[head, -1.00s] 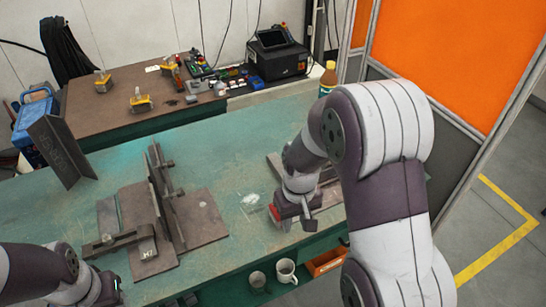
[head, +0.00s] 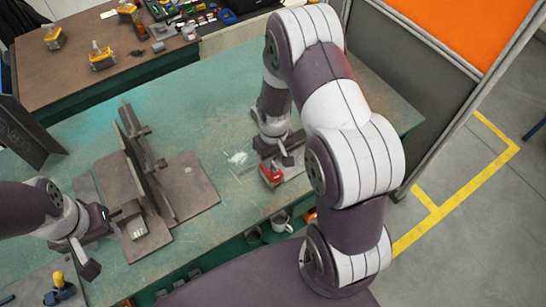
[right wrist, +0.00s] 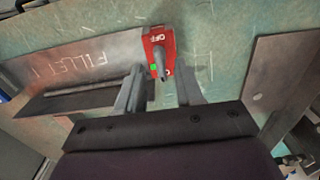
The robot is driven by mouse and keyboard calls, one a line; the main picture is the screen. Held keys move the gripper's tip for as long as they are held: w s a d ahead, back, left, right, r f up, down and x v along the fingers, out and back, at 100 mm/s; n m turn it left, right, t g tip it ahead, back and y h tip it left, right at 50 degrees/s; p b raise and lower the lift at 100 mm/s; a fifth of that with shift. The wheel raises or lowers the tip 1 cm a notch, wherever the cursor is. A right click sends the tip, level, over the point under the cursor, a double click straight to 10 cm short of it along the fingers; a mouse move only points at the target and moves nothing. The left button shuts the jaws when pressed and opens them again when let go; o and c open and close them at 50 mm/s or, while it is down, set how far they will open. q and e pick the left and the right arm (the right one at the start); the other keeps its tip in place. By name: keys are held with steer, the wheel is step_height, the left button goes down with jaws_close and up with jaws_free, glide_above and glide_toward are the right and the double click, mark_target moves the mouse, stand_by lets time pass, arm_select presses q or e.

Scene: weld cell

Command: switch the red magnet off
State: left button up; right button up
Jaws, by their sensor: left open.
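The red magnet (head: 271,174) sits on the green table at the end of a dark steel piece. In the right wrist view the magnet (right wrist: 159,42) shows OFF lettering at its far end, a small green square and a dark lever (right wrist: 158,66). The lettering at its near end is mostly hidden. My right gripper (right wrist: 160,90) is open, its two fingers apart with the lever's near end between them; I cannot tell if they touch it. In the head view my right gripper (head: 285,152) is right above the magnet. My left gripper (head: 110,214) is open beside a steel block.
A steel fixture with upright plates (head: 140,160) stands left of the middle on the table. The piece under the magnet is marked FILLET (right wrist: 95,63). A mug (head: 281,222) stands on a shelf below the front edge. A brown side table (head: 75,75) holds yellow clamps.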

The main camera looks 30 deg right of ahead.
steer(key=shift+s+f, duration=0.25)
steer(key=shift+f, duration=0.2)
steer(key=shift+w, duration=0.1)
jaws_close()
steer(key=shift+m, duration=0.3)
steer(key=m+p, duration=0.1)
steer(key=m, duration=0.1)
steer(key=shift+r+m, duration=0.1)
steer(key=shift+m, duration=0.3)
steer(key=m+p, duration=0.1)
steer(key=m, duration=0.4)
steer(key=shift+w, duration=0.1)
steer(key=m, duration=0.5)
steer(key=shift+p, duration=0.4)
steer(key=shift+m, duration=2.2)
